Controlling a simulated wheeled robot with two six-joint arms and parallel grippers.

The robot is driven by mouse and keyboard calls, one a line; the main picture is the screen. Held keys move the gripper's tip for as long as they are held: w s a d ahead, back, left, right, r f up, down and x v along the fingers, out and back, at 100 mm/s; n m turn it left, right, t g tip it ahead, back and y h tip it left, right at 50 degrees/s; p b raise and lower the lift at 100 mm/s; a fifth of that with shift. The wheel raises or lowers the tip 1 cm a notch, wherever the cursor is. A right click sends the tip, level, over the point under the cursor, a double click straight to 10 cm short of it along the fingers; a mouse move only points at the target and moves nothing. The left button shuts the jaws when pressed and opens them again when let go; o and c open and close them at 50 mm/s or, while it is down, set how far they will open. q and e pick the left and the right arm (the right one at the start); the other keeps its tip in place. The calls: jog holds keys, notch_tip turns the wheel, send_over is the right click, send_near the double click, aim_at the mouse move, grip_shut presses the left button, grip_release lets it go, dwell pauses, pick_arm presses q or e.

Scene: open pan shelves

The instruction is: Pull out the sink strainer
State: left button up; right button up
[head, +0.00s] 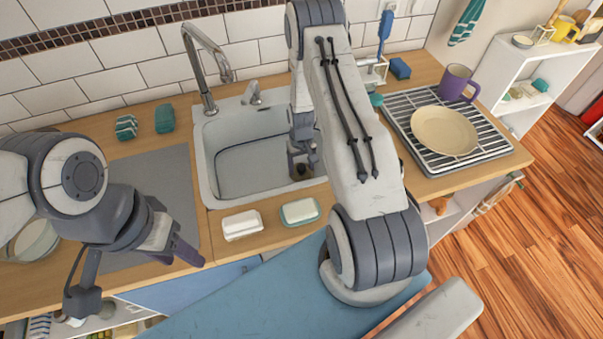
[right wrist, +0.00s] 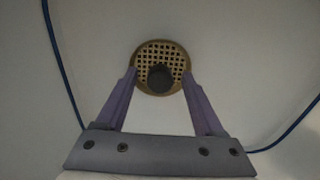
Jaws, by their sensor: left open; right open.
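The sink strainer (right wrist: 160,52) shows in the right wrist view as a round, brass-coloured disc with square holes and a dark knob (right wrist: 160,77) at its middle. It lies in the pale floor of the sink (head: 209,171). My right gripper (right wrist: 160,78) is open, with its two purple fingers on either side of the knob; I cannot tell whether they touch it. My left gripper (head: 186,254) is open and empty over the counter left of the sink.
A chrome tap (head: 204,75) stands behind the sink. Two soap dishes (head: 242,225) (head: 299,211) sit at its front edge. A drying rack (head: 455,165) with a plate (head: 444,131) and purple mug (head: 457,84) is to the right. Sponges (head: 165,119) lie at the back left.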

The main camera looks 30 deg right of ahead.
dwell(0.7)
grip_shut()
